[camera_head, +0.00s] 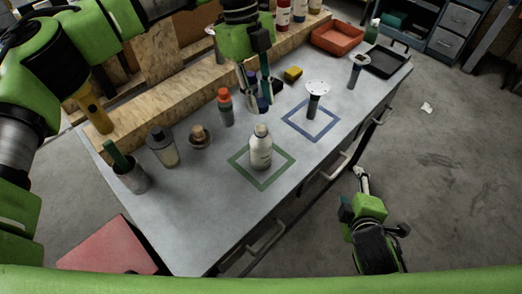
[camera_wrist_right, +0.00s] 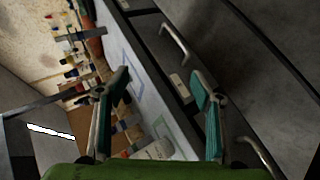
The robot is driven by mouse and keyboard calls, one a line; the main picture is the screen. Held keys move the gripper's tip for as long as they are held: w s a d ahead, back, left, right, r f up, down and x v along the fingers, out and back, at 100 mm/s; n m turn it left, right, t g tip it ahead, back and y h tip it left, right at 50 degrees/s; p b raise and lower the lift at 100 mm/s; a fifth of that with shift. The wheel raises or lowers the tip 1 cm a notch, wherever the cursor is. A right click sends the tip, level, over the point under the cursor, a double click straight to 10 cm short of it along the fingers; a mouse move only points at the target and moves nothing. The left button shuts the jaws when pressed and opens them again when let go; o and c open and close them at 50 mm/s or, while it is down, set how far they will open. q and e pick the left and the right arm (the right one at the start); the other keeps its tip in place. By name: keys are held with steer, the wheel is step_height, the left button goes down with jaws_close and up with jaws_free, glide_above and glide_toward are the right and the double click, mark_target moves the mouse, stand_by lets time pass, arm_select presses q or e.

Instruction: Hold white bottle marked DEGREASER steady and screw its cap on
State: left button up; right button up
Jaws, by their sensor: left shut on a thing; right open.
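The white bottle (camera_head: 260,153) stands upright inside the green square outline on the bench; its narrow top looks pale grey, and I cannot tell whether a cap is on it. What looks like the same bottle shows in the right wrist view (camera_wrist_right: 158,150). My left gripper (camera_head: 255,100) is above the bench, behind the bottle and apart from it, shut on a small dark blue thing (camera_head: 262,104) that its fingers partly hide. My right gripper (camera_head: 360,174) is open and empty off the bench's front edge; its spread fingers show in the right wrist view (camera_wrist_right: 160,85).
A post with a pale disc top (camera_head: 317,88) stands at the blue square. An orange-capped bottle (camera_head: 225,108), a clear bottle (camera_head: 162,148), a brown-knobbed piece (camera_head: 200,136) and a cup (camera_head: 130,175) stand left. A red bin (camera_head: 337,38) and black tray (camera_head: 385,62) lie far right.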

steer(key=w+a+r+n+t+y, duration=0.1)
steer(key=w+a+r+n+t, duration=0.15)
steer(key=n, duration=0.45)
steer(key=n+t+y, duration=0.2)
steer(key=n+y, duration=0.8)
steer(key=n, duration=1.1)
glide_toward(267, 152)
steer(key=shift+w+d+r, duration=0.1)
steer(key=shift+w+d, duration=0.4)
steer(key=shift+w, duration=0.35)
steer(key=shift+s+a+n+g+y, duration=0.3)
steer(key=shift+a+n+g+y, duration=0.1)
steer(key=shift+a+y, duration=0.1)
steer(key=x, duration=1.2)
steer(key=shift+d, duration=0.1)
